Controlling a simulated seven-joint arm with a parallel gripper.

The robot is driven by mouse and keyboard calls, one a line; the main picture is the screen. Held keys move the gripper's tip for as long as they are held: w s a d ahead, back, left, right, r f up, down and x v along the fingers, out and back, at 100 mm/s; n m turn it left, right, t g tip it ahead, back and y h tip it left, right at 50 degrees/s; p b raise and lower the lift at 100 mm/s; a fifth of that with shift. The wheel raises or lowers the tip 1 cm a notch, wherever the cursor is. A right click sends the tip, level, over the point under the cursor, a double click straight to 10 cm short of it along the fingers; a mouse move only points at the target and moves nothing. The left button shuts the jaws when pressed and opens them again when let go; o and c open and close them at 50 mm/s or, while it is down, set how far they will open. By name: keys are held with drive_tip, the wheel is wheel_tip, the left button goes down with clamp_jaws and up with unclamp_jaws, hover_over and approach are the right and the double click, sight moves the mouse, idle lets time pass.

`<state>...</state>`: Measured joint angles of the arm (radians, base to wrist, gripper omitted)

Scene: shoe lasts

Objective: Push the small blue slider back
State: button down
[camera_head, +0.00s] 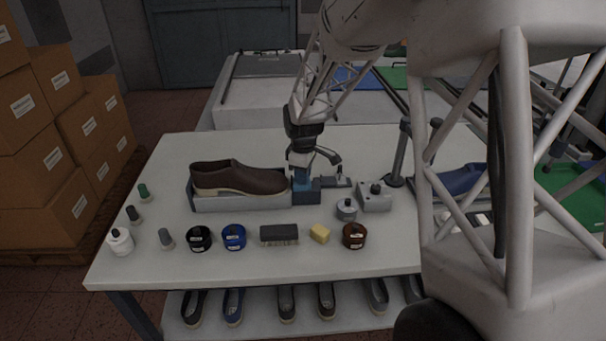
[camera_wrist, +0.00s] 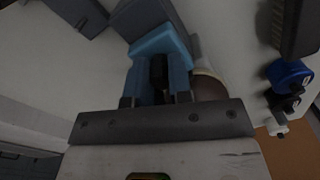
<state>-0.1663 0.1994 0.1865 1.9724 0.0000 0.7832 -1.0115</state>
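The small blue slider (camera_head: 302,184) sits on a dark block at the right end of the grey shoe holder, by the toe of a brown shoe (camera_head: 238,178). My gripper (camera_head: 302,163) points down right above the slider. In the wrist view, the light blue slider (camera_wrist: 160,42) lies straight ahead of the gripper tips (camera_wrist: 160,75). Blue parts run from the gripper bar up to it, with a dark gap or piece between them. Whether the fingers touch the slider or are closed on it cannot be told. The brown shoe is mostly hidden there.
A grey round pot (camera_head: 346,210) and a grey block with a dark knob (camera_head: 375,197) stand to the right. A brush (camera_head: 279,234), a yellow sponge (camera_head: 320,233) and several tins line the front. Bare table lies behind the brown shoe.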

drive_tip(key=shift+d, duration=1.55)
drive_tip(key=c, duration=1.3)
unclamp_jaws()
drive_tip(key=shift+d, duration=0.1)
drive_tip(key=shift+c, duration=0.2)
drive_tip(key=shift+r, duration=0.2)
wheel_tip(320, 180, up, 8)
drive_tip(key=shift+f, duration=0.25)
